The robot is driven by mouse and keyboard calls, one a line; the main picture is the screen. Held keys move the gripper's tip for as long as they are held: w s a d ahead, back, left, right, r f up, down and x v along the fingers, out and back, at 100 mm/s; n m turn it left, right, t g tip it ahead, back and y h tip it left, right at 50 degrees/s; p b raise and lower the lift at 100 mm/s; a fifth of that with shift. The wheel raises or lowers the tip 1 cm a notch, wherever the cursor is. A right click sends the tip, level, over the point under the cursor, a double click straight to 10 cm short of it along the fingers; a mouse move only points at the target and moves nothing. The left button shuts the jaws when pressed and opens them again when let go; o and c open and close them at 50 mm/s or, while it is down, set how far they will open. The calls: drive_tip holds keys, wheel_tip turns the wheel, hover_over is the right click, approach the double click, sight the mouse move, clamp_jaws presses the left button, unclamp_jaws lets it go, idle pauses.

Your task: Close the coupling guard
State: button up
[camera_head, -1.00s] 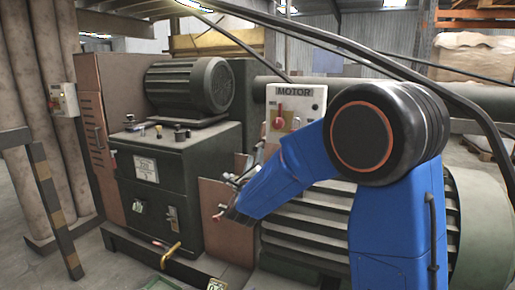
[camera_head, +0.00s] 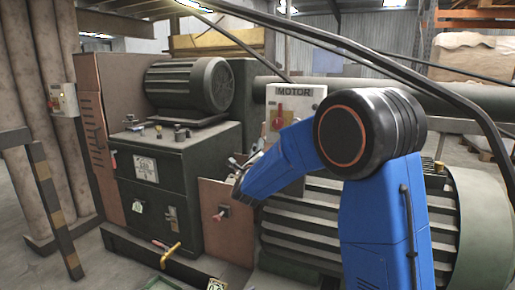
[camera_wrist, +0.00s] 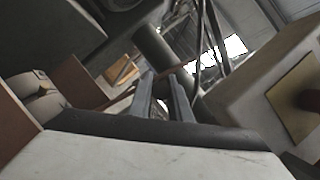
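The part that looks like the coupling guard is a reddish-brown panel (camera_head: 230,238) with a small dark handle (camera_head: 222,213). It stands upright between the dark green machine and the ribbed motor, and its hinge and full opening cannot be made out. My gripper (camera_head: 240,165) is by its upper edge, at the end of my blue arm; whether it touches the panel cannot be told. In the wrist view my gripper (camera_wrist: 161,85) shows two narrow fingers with a gap between them and nothing held. A reddish-brown panel (camera_wrist: 72,98) shows at left there.
The white MOTOR switch box (camera_head: 296,98) with a red knob stands close behind my arm; it fills the right of the wrist view (camera_wrist: 245,100). The ribbed motor (camera_head: 310,235) lies below my arm. Yellow-handled lever (camera_head: 171,254) sits low in front.

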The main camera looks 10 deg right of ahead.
clamp_jaws()
drive_tip(key=shift+w+a, duration=0.1)
drive_tip(key=w+a+f+n+g+y, duration=0.35)
drive_tip(key=w+a+n, duration=0.75)
drive_tip(key=a, duration=0.4)
drive_tip(key=shift+w+a+f+n+g+h, duration=0.3)
drive_tip(key=shift+w+a+f+n, duration=0.65)
drive_tip(key=shift+f, duration=2)
drive_tip(key=shift+w+a+f+n+g+h, duration=0.15)
drive_tip(key=shift+w+a+f+n+g, duration=0.75)
drive_tip(key=shift+f, duration=2.1)
drive_tip(key=shift+w+a+f+n+g+h, duration=0.15)
drive_tip(key=shift+w+a+f+n, duration=0.25)
drive_tip(key=shift+a+f+n, duration=1.85)
